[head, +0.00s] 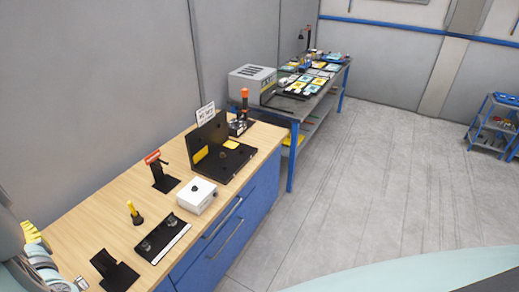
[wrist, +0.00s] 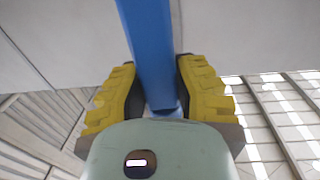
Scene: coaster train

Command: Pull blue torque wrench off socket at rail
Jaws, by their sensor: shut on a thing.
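A blue bar, the torque wrench (wrist: 148,40), runs from the top of the wrist view down between the two yellow-padded fingers of my gripper (wrist: 157,75). The fingers are shut on it, one on each side. The socket and the rail cannot be made out in either view, so I cannot tell whether the wrench still touches the socket. In the head view, part of my arm with yellow finger pads shows at the lower left edge; the wrench cannot be made out there.
A wooden-topped workbench (head: 90,225) with blue drawers carries black fixtures, a white box (head: 197,195) and a yellow-topped tool (head: 134,213). A second table (head: 290,108) stands behind it with a grey box (head: 252,84) and trays. A blue cart (head: 495,125) stands far right. The grey floor between is clear.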

